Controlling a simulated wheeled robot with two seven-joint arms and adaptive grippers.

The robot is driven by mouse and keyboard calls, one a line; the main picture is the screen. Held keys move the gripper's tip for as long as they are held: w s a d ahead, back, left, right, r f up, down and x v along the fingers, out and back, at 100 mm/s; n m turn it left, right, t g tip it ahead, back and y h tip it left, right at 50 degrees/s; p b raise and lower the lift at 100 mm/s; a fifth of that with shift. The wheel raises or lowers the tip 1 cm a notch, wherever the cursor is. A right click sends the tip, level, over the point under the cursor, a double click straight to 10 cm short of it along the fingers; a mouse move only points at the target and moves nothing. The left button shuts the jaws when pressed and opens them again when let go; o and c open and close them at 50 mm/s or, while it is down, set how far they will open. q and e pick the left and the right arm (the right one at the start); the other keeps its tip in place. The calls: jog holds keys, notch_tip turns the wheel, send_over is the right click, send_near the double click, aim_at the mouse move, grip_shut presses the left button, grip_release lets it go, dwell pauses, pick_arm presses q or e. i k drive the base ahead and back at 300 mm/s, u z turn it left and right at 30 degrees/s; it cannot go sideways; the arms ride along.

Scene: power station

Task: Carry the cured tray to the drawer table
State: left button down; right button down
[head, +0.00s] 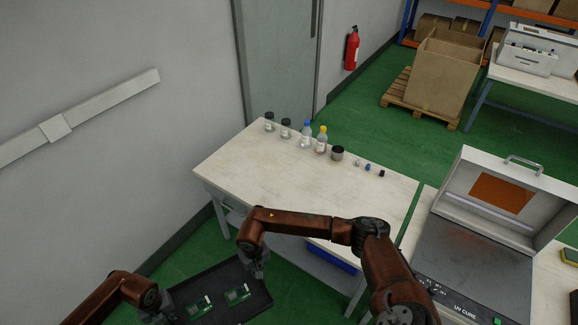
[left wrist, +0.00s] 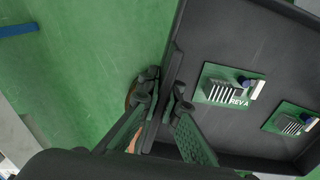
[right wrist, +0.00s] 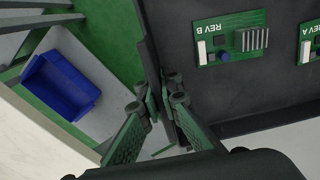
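The black tray (head: 205,283) is in the lower part of the head view, in front of the pale-topped table (head: 270,185). Two green circuit boards lie in it, one marked REV A (left wrist: 228,88) and one marked REV B (right wrist: 230,37). My left gripper (head: 166,306) is shut on the tray's left wall; the left wrist view shows its fingers (left wrist: 165,88) on either side of the wall. My right gripper (head: 261,268) is shut on the opposite wall, its fingers (right wrist: 162,88) straddling it. The tray looks roughly level and off the green floor.
Bottles, jars (head: 307,138) and small pieces stand along the table's back edge; its front area is bare. A blue bin (right wrist: 62,85) sits on the shelf below. The open UV cure unit (head: 475,265) stands at right. A wall is at left.

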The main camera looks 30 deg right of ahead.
aim_at(338, 211)
jog(key=z, duration=0.25)
jog(key=i, duration=0.8)
jog(key=z, duration=1.2)
jog(key=i, duration=0.7)
jog(key=z, duration=0.75)
